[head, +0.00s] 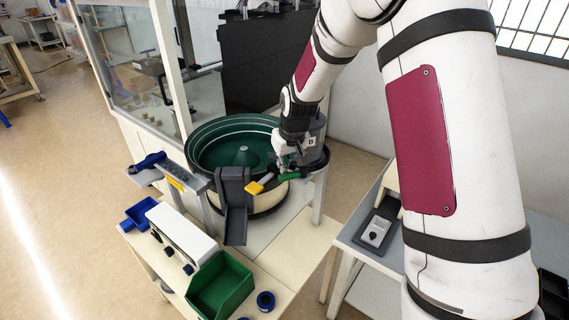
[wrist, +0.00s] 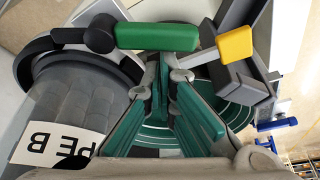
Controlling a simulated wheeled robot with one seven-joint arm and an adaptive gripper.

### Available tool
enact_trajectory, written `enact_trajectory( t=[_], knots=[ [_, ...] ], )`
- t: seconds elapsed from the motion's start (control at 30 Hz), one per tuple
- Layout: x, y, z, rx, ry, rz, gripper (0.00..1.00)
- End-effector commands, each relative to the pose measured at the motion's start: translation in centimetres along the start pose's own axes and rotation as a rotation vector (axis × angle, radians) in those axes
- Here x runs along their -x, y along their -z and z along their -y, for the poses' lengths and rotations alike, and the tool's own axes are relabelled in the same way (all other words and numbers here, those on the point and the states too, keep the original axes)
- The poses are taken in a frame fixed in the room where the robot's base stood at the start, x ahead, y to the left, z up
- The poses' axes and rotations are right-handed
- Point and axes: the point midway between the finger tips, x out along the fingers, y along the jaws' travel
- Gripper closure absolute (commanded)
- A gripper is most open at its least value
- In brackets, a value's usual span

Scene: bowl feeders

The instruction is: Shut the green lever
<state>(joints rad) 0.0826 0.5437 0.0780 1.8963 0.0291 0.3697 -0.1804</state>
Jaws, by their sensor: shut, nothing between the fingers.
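The green lever (wrist: 157,37) lies across the upper middle of the wrist view. A dark joint at its left end connects it to the grey cylindrical hopper (wrist: 70,100), which carries a white label with black letters. In the head view the green lever (head: 290,176) shows small beside the green bowl. My gripper (wrist: 166,78) is shut and empty, its fingertips just below the lever's handle in the wrist view; whether they touch it I cannot tell. In the head view my gripper (head: 284,162) is partly hidden by my wrist.
A yellow-handled lever (head: 262,184) sits close by on the grey chute (head: 235,200). The green feeder bowl (head: 215,147) lies to the left. A green bin (head: 220,287) and a white box (head: 181,233) stand on the front bench. A glass-panelled enclosure (head: 118,60) stands behind.

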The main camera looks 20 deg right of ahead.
Motion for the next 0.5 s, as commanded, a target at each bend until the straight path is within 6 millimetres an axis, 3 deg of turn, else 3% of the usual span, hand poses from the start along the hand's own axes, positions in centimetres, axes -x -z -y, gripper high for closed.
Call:
enact_trajectory(
  t=[0.5],
  knots=[
    [0.9,-2.1,0.7,0.370,0.134,0.001,1.00]
  ],
)
